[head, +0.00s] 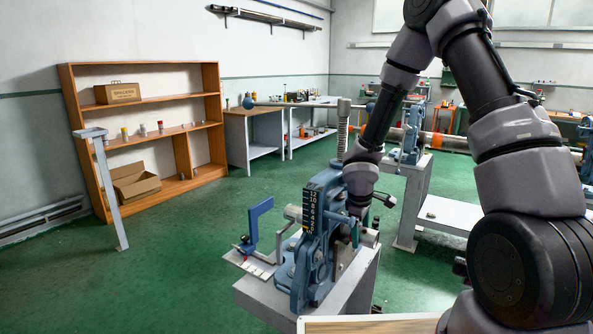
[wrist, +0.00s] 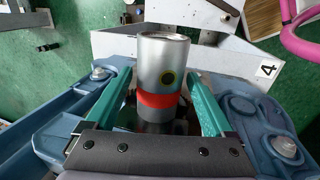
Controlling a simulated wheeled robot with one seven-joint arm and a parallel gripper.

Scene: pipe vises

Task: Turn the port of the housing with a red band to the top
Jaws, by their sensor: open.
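The housing with a red band (wrist: 163,62) is a silver cylinder in the middle of the wrist view. Its red band (wrist: 158,99) is toward the near end. My gripper (wrist: 161,80) is open, with one teal finger on each side of the housing and visible gaps between. In the head view my gripper is largely hidden by the blue vise (head: 311,255). The housing cannot be clearly made out there.
The vise carries a black number scale (head: 309,210) and stands on a grey bench (head: 262,298). A blue bracket (head: 257,222) stands at its left. Another vise (head: 406,143) with a long pipe is behind.

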